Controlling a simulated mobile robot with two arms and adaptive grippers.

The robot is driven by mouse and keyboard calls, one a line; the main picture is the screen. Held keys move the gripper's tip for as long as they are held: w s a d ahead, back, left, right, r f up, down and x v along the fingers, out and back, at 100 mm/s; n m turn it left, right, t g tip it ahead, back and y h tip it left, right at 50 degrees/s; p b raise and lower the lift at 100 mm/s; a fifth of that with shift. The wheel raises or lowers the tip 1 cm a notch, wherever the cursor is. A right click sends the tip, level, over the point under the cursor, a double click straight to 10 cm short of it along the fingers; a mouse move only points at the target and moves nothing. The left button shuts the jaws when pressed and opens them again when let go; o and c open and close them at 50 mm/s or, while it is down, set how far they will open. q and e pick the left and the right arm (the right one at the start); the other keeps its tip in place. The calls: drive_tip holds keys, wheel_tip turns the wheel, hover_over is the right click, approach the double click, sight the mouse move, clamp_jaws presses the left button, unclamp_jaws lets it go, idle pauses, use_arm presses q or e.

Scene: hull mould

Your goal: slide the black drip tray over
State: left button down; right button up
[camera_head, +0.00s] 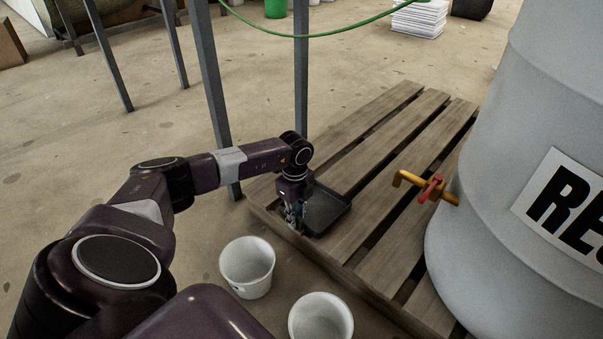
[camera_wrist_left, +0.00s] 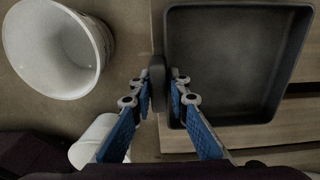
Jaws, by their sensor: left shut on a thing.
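The black drip tray (camera_head: 325,209) lies flat on the wooden pallet (camera_head: 372,143), near its front left corner. It is shallow and square with raised rims, and fills the upper right of the left wrist view (camera_wrist_left: 228,62). My left gripper (camera_head: 296,220) points down at the tray's near left side. In the left wrist view its blue-padded fingers (camera_wrist_left: 160,88) are shut on a dark upright grip at the tray's left edge. In the head view the arm hides part of the tray. My right gripper is not in view.
A large grey barrel (camera_head: 520,110) with an orange tap and red handle (camera_head: 431,189) stands on the pallet's right. Two white buckets, one left (camera_head: 247,267) and one right (camera_head: 321,318), stand on the floor in front. Grey metal legs (camera_head: 212,95) rise behind my arm.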

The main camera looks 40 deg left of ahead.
use_arm(q)
drive_tip(key=shift+a, duration=0.15)
drive_tip(key=c, duration=1.8)
unclamp_jaws()
drive_tip(key=shift+o, duration=0.2)
wheel_tip(320, 180, up, 11)
drive_tip(key=shift+f, duration=0.1)
drive_tip(key=shift+r, duration=0.6)
drive_tip(key=shift+s, duration=0.1)
